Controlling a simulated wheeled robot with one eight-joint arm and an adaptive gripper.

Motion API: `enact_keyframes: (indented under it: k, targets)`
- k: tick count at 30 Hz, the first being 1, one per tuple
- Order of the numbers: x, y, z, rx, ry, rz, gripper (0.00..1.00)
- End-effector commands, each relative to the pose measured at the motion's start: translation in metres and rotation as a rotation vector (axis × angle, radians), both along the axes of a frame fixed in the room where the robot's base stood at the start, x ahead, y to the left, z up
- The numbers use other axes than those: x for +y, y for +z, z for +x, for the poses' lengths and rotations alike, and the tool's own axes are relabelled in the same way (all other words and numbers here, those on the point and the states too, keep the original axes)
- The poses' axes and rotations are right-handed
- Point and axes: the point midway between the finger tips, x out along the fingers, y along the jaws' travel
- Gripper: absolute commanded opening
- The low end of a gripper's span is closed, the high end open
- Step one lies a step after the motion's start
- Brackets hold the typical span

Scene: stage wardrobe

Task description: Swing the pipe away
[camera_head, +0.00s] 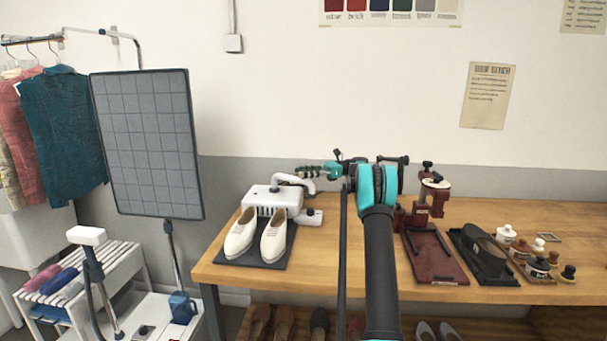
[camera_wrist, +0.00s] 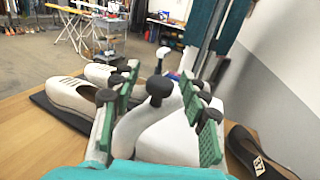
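The white pipe (camera_head: 297,180) curves from the top of the white machine (camera_head: 268,197) on the wooden table. In the wrist view the curved white pipe (camera_wrist: 130,128), with a dark rounded knob (camera_wrist: 158,88), lies between my fingers. My gripper (camera_head: 318,172) is at the machine's right side, close to the pipe. In the wrist view my gripper (camera_wrist: 166,118) is open, its green pads apart on either side of the pipe and the white body. I cannot tell whether a pad touches the pipe. My fingers hide some of the pipe.
White shoes (camera_head: 240,236) stand on a dark mat in front of the machine. A grey gridded panel (camera_head: 147,143) stands at left. A red press (camera_head: 434,257), a dark stand (camera_head: 482,257) and several small pots (camera_head: 538,264) occupy the table's right part.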

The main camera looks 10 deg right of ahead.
Motion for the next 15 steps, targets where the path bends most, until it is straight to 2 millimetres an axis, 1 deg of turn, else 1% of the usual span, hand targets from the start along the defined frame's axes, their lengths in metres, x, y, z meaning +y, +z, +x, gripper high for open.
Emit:
enact_keyframes:
  k: [5, 8, 11, 15]
  targets:
    - [0.000, 0.000, 0.000, 0.000, 0.000, 0.000, 0.44]
    - [0.001, 0.004, 0.000, 0.000, 0.000, 0.000, 0.44]
    - [0.000, 0.016, 0.000, 0.000, 0.000, 0.000, 0.44]
    - [0.000, 0.040, 0.000, 0.000, 0.000, 0.000, 0.44]
